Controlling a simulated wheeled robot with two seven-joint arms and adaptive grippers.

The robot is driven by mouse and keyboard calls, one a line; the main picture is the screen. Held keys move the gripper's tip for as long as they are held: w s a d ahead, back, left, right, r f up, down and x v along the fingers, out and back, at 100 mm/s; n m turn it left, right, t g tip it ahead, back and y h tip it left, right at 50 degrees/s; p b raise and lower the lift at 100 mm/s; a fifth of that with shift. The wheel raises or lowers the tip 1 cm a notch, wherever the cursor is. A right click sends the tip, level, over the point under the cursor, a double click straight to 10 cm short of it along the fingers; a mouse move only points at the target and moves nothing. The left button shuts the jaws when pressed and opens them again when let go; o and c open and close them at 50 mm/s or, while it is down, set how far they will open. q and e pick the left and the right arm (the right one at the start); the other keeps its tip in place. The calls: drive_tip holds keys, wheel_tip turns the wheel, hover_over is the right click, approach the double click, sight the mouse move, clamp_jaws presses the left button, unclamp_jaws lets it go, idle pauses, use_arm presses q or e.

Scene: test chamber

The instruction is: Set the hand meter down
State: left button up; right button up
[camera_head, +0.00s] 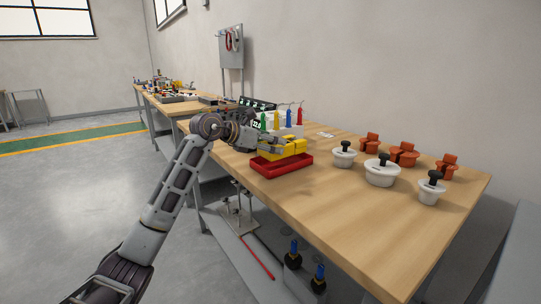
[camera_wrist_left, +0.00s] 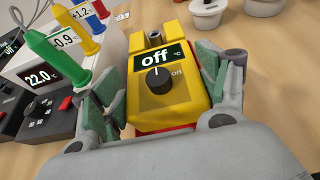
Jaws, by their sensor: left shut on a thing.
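The hand meter (camera_wrist_left: 172,101) is a yellow box with a black dial and a dark display reading "off °C". In the head view the yellow meter (camera_head: 292,147) is at or just above the red tray (camera_head: 282,170). I cannot tell whether it touches the tray. My left gripper (camera_head: 272,143) is shut on the meter. In the left wrist view its green-padded fingers (camera_wrist_left: 163,80) are on both sides of the yellow body, and a red strip shows below it. My right gripper is not in view.
A white device (camera_wrist_left: 42,73) reading 22.0 stands left of the meter, with green, yellow and blue probes beside it. White lidded pots (camera_head: 382,174) and orange pieces (camera_head: 403,154) stand to the right on the wooden bench (camera_head: 330,215). The bench front is clear.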

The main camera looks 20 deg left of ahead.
sight(270, 154)
use_arm(q)
wheel_tip(270, 154, down, 4)
drive_tip(key=shift+r+b, duration=0.15)
drive_tip(key=shift+b, duration=0.4)
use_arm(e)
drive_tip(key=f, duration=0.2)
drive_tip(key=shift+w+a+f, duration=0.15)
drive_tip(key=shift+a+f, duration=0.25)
use_arm(q)
drive_tip(key=shift+f, duration=0.25)
drive_tip(key=o, duration=1.2)
drive_tip(key=shift+o, duration=0.2)
drive_tip(key=shift+r, duration=0.1)
